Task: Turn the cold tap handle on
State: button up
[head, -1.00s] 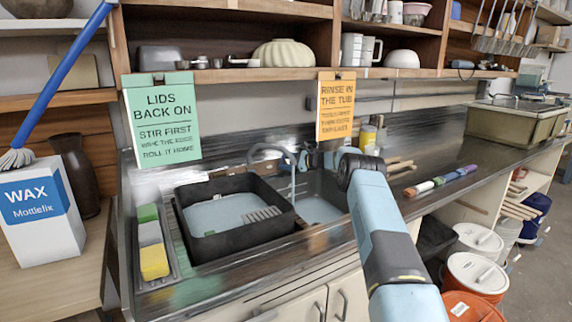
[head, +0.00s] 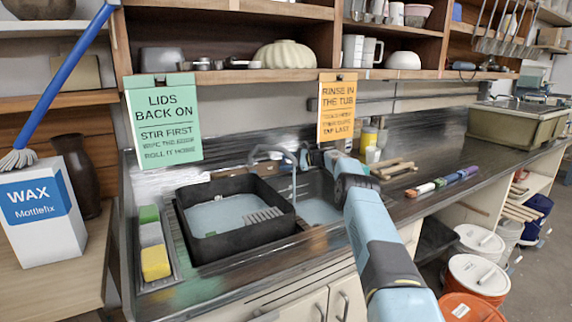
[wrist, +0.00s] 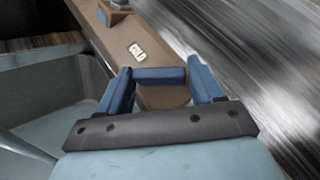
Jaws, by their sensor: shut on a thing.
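The cold tap handle (wrist: 160,76) is a short blue bar beside a small white label reading COLD (wrist: 137,52). It lies crosswise between the two blue fingers of my gripper (wrist: 160,88), which is shut on it. In the head view, the curved tap spout (head: 270,149) stands behind the sink. A thin pale stream (head: 293,185) hangs from it over the divide between the basins. My arm hides most of the handle area in the head view.
A black tub (head: 245,240) with greyish water sits in the left basin. Sponges (head: 155,262) lie in a tray at the left. Coloured sticks (head: 440,183) and wooden tools (head: 395,168) lie on the counter right of my arm.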

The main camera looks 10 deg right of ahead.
jog(key=shift+w+d+r, duration=0.15)
jog(key=shift+d+r, duration=0.05)
jog(key=shift+r, duration=0.25)
dwell(0.3)
jog(key=o, duration=0.7)
jog(key=shift+f, duration=0.1)
jog(key=shift+o, duration=1.3)
jog(key=shift+a+f, duration=0.1)
jog(key=shift+f, duration=0.1)
